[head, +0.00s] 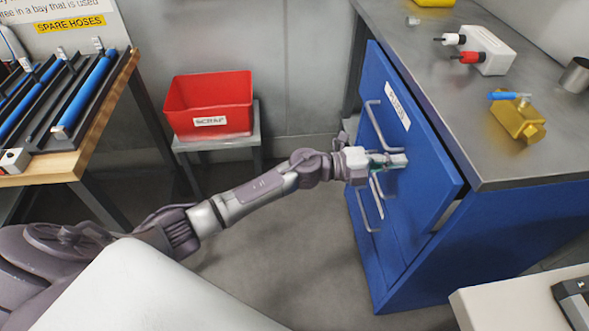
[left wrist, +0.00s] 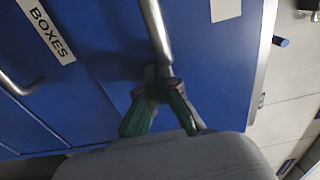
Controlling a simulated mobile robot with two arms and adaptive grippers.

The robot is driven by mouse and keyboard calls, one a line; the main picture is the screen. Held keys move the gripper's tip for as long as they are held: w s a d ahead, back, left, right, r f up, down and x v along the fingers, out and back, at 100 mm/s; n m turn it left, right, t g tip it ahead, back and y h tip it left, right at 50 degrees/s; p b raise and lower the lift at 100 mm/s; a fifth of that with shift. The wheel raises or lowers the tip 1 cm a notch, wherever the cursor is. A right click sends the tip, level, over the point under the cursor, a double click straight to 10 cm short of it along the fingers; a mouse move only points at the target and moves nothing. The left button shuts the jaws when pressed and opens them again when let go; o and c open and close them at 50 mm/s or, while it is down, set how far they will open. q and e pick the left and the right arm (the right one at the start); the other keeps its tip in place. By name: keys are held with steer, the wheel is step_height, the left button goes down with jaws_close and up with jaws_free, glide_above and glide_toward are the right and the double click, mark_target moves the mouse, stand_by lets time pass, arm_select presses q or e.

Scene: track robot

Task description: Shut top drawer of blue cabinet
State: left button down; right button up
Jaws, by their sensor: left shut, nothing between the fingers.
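The blue cabinet (head: 480,235) stands at the right in the head view. Its top drawer front (head: 425,150), with a white label and a metal handle (head: 368,125), stands out from the body, so the drawer looks partly open. My left gripper (head: 398,161) is at the lower part of this front. In the left wrist view its closed fingers (left wrist: 160,88) meet at the end of a metal bar handle (left wrist: 155,35), close against the blue front; I cannot tell whether they touch it. Nothing shows between the fingers. My right gripper is out of view.
Lower drawer handles (head: 368,212) stick out below my gripper. A red scrap bin (head: 208,95) sits on a grey stand behind my arm. A wooden-edged bench (head: 75,165) stands at the left. The floor between is clear. A pale surface (head: 510,305) is at the lower right.

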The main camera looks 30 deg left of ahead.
mark_target(411, 159)
arm_select(q)
steer(key=x, duration=0.3)
steer(key=shift+w+d, duration=0.1)
steer(key=shift+d, duration=0.2)
steer(key=shift+r, duration=0.15)
steer(key=shift+w+r, duration=0.1)
